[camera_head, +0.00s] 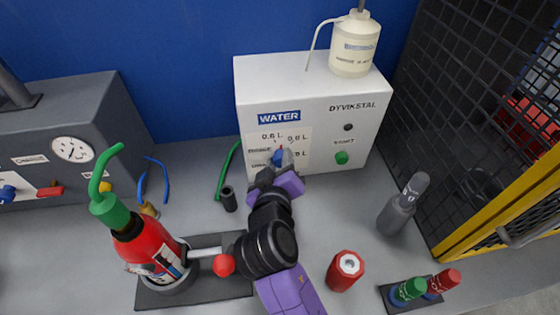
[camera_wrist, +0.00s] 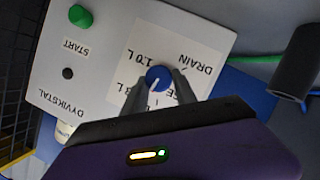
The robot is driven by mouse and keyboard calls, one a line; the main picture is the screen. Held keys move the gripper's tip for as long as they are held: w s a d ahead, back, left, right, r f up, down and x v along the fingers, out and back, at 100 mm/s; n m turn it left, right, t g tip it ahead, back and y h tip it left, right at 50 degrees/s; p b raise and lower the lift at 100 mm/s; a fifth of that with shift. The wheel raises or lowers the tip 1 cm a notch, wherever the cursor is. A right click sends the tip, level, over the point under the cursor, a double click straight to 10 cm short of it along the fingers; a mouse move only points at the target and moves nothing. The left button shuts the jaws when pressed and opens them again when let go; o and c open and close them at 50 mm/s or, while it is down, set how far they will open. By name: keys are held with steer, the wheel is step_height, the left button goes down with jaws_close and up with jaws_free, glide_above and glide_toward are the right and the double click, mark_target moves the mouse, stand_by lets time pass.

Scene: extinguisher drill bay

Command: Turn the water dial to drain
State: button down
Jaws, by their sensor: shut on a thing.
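The water dial is a blue knob on the front of a white box (camera_head: 310,95), under a blue WATER label (camera_head: 279,117). In the head view most of the dial (camera_head: 279,156) is hidden by my gripper (camera_head: 281,164). In the wrist view the blue dial (camera_wrist: 158,77) sits between the two fingertips of my gripper (camera_wrist: 159,84), which are shut on it. A white pointer line on the dial aims down and slightly left in that view. The DRAIN mark (camera_wrist: 196,62) is to the upper right of the dial there, apart from the pointer.
A green START button (camera_head: 342,157) is right of the dial. A white bottle (camera_head: 354,45) stands on the box. A red extinguisher (camera_head: 150,250) is at left, a grey cylinder (camera_head: 400,212) and red cylinder (camera_head: 345,270) at right. A mesh fence (camera_head: 455,110) bounds the right.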

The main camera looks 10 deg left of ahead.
steer(key=shift+n, duration=0.3)
stand_by(0.4)
steer(key=c, duration=1)
jaws_free()
step_height(320, 180, up, 20)
